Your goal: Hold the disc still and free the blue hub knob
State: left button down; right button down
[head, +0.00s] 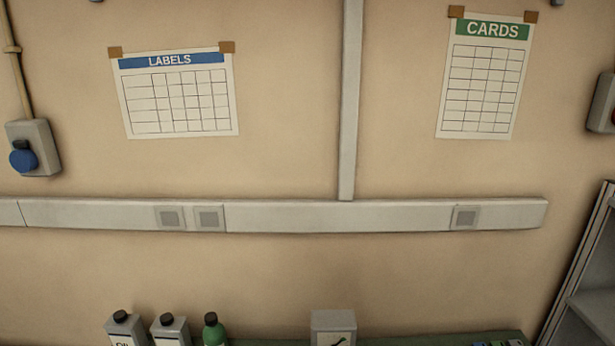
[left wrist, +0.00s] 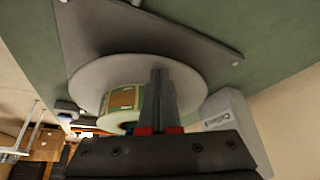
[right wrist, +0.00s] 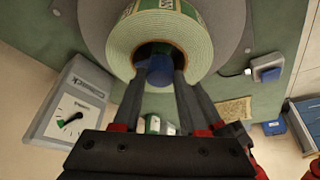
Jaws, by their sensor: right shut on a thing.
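The disc (left wrist: 190,80) is a pale round flange on a grey mounting plate (left wrist: 150,30) in the left wrist view. A tape roll (right wrist: 122,42) with a green and white label sits in front of it. The blue hub knob (right wrist: 160,76) is inside the roll's core in the right wrist view. My right gripper (right wrist: 164,72) is shut on the knob, a finger on either side. My left gripper (left wrist: 160,70) has its fingers close together and looks shut, with the tips over the disc's face beside the roll. Whether they touch the disc is unclear. The head view shows neither gripper.
A grey box with a dial (right wrist: 70,115) stands left of the roll in the right wrist view. Bottles (head: 125,327) stand low in the head view, below wall charts.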

pick_arm(q)
jog(key=shift+s+a+f, duration=0.15)
jog(key=shift+f, duration=0.15)
pick_arm(e)
jog(key=n, duration=0.2)
jog(key=n+g, duration=0.1)
jog(key=n, duration=0.1)
jog(key=shift+a+n+g+y, duration=0.1)
jog(key=shift+n+g+y, duration=0.2)
jog(key=shift+n+y, duration=0.1)
jog(key=n+g, duration=0.1)
jog(key=n, duration=0.2)
jog(key=shift+f, duration=0.1)
jog(key=c, duration=0.7)
grip_release()
jog(key=shift+n+g, duration=0.3)
jog(key=shift+n, duration=0.2)
jog(key=shift+s, duration=0.1)
jog(key=shift+r, duration=0.3)
notch_tip(320, 180, up, 4)
jog(key=shift+r, duration=0.2)
